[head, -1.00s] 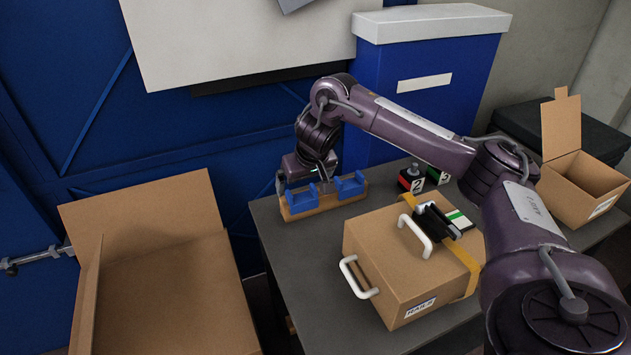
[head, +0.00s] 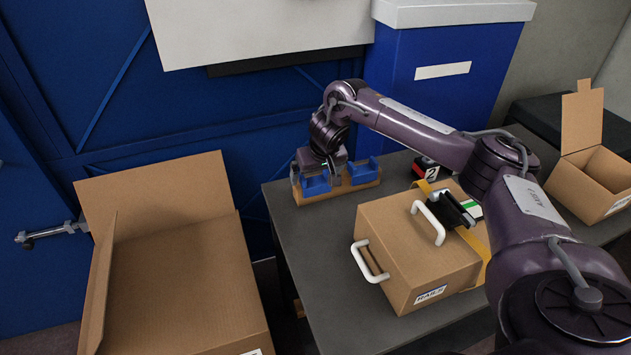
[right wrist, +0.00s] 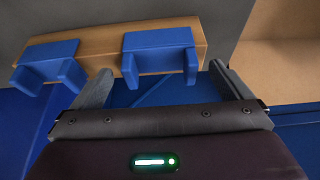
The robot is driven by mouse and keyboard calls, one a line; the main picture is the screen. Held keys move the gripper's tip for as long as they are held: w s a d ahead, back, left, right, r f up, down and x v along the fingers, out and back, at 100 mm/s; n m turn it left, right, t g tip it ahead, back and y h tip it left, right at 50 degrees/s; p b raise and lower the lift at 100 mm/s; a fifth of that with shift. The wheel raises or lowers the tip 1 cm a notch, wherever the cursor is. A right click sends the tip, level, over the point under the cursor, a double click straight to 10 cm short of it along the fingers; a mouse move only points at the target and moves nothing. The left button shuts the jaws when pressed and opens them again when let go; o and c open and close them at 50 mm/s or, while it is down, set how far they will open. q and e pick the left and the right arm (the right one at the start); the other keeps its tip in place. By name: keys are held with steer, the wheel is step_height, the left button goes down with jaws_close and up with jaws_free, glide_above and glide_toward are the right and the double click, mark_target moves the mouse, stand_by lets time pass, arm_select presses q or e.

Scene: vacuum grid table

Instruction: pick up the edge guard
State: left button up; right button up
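Two blue angled pieces sit on a wooden block on the table; I take the one at my gripper (head: 317,185) for the edge guard. It also shows in the right wrist view (right wrist: 157,40). The second blue piece (head: 362,172) is beside it. My right gripper (right wrist: 162,70) is open and empty, also seen in the head view (head: 316,172). Its fingers lie to either side of the near ends of that blue piece, with a gap on each side. The wooden block (right wrist: 100,30) is partly covered by the blue pieces. My left gripper is not in view.
A closed carton (head: 390,225) with white handles, a yellow strap and a black fitting stands on the grey table (head: 330,290). Open cartons stand left (head: 170,280) and right (head: 590,185). A blue bin (head: 440,90) stands behind.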

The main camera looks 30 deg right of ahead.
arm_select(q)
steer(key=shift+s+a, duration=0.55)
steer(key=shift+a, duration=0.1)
arm_select(e)
steer(key=c, duration=1)
steer(key=shift+r, duration=0.15)
steer(key=shift+c, duration=0.2)
step_height(320, 180, up, 7)
step_height(320, 180, up, 13)
steer(key=p, duration=0.8)
glide_above(317, 184)
arm_select(q)
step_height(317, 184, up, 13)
steer(key=p, duration=0.5)
arm_select(e)
step_height(317, 184, up, 4)
steer(key=shift+r, duration=0.15)
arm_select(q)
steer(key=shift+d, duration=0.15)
arm_select(e)
steer(key=shift+a, duration=0.1)
